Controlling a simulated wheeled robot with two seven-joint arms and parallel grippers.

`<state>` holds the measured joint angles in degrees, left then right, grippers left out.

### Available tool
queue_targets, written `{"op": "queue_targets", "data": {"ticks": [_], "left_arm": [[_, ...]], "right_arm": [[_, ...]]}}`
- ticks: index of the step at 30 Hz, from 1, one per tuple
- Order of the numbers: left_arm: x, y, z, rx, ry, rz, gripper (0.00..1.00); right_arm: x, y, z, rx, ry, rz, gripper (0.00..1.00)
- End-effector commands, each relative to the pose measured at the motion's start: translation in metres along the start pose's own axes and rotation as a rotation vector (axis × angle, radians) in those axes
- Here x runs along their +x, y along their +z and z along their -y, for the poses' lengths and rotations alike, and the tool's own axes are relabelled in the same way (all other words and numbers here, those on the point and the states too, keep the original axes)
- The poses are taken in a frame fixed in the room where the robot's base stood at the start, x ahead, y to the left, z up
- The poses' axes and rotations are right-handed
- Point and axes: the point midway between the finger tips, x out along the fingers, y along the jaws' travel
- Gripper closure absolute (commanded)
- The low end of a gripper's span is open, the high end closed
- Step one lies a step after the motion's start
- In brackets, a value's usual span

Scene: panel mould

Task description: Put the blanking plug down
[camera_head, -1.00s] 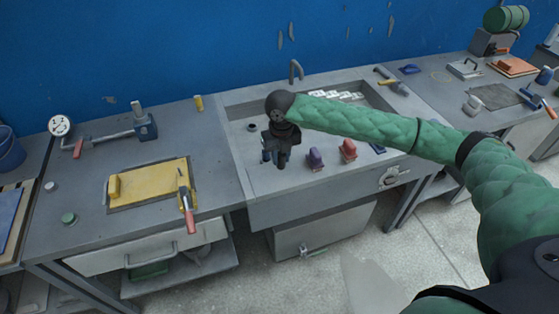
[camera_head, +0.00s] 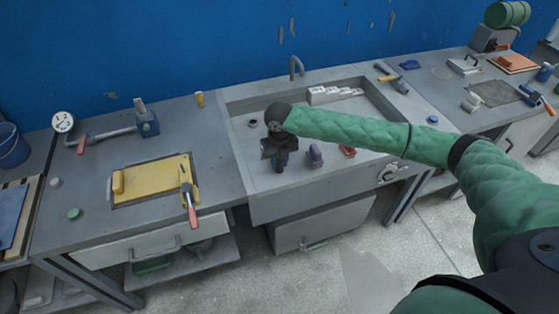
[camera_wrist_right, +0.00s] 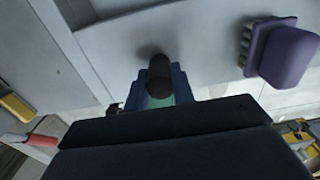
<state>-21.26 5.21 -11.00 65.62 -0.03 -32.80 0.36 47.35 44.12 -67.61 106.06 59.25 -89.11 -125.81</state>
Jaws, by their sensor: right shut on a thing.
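My right gripper (camera_head: 279,165) is over the front left part of the sink basin (camera_head: 240,150), pointing down. In the right wrist view its jaws (camera_wrist_right: 160,100) are shut on a dark, short cylinder, which I take to be the blanking plug (camera_wrist_right: 158,73). The plug's end sticks out past the fingers over pale grey metal; I cannot tell whether it touches. In the head view the plug is hidden by the gripper. My left gripper is not in view.
A purple-backed brush (camera_head: 316,155) lies just right of the gripper, with a red one (camera_head: 347,151) beyond it. A dark round fitting (camera_head: 252,124) is behind. A yellow panel (camera_head: 150,180) with a red-handled clamp (camera_head: 190,205) lies on the left bench.

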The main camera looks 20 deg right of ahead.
Motion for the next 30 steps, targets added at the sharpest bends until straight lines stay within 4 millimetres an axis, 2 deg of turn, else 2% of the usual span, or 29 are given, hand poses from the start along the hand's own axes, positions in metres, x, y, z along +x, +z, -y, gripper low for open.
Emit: {"op": "queue_targets", "data": {"ticks": [1,2,5,17,23,30], "left_arm": [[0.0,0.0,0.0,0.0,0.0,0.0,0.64],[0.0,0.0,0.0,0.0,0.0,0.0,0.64],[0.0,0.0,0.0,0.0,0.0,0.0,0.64],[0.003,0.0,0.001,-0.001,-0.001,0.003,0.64],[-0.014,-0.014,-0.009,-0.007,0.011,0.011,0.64],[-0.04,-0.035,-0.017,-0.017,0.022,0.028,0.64]], "right_arm": [[0.002,0.0,0.0,0.0,0.0,-0.001,1.0],[0.001,0.0,0.0,0.0,0.0,0.0,0.72],[0.001,0.0,0.0,0.0,0.0,0.0,0.54],[-0.004,0.0,0.0,0.0,0.0,0.001,0.54],[-0.025,0.001,0.001,-0.001,0.0,0.003,0.54],[-0.065,0.001,0.0,0.0,0.001,0.003,0.54]]}}
